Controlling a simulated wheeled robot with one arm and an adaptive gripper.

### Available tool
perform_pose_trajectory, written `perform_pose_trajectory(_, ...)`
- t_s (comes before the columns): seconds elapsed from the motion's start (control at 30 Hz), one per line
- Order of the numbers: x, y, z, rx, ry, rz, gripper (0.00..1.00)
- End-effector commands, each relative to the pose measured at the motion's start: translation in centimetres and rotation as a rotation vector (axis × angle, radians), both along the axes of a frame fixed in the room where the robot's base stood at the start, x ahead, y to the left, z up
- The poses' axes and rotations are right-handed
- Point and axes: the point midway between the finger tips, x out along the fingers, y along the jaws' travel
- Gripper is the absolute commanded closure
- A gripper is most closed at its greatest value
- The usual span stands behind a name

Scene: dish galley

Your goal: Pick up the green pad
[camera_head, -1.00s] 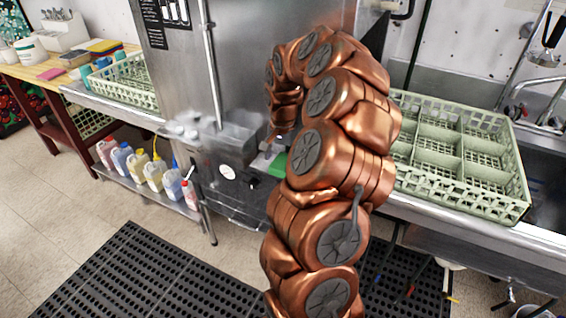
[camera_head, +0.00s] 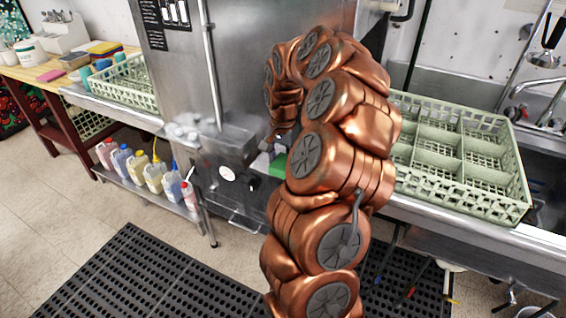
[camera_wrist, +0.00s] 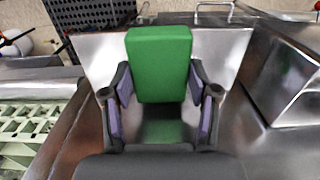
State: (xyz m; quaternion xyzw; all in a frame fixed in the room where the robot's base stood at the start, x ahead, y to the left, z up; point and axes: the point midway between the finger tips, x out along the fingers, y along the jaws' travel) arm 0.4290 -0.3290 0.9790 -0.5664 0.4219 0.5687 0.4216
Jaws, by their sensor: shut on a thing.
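The green pad (camera_wrist: 160,62) is a plain block between the two fingers of my gripper (camera_wrist: 160,80) in the wrist view. The fingers have purple-grey inner pads and are shut on its sides. A green reflection shows in the steel surface (camera_wrist: 100,55) beside the pad's near end. I cannot tell whether the pad touches the steel or is just above it. In the head view, a small part of the green pad (camera_head: 278,167) shows left of my copper arm, which hides the rest and most of my gripper.
A pale green dish rack (camera_head: 510,190) stands on the right counter, and another rack (camera_head: 140,97) on the left. Several bottles (camera_head: 152,173) stand on a low shelf. A tall steel machine (camera_head: 240,60) is behind my arm. A black mat (camera_head: 150,275) covers the floor.

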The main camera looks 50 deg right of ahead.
Motion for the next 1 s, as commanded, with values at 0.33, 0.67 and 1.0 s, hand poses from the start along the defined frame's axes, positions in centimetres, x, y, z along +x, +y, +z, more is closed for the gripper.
perform_pose_trajectory(0.33,0.1,-0.1,2.6,-0.003,-0.004,-0.001,0.59)
perform_pose_trajectory(0.67,-1.6,1.1,3.1,-0.001,-0.002,0.001,0.59)
perform_pose_trajectory(1.0,-5.0,3.2,3.2,0.0,-0.003,0.0,0.59)
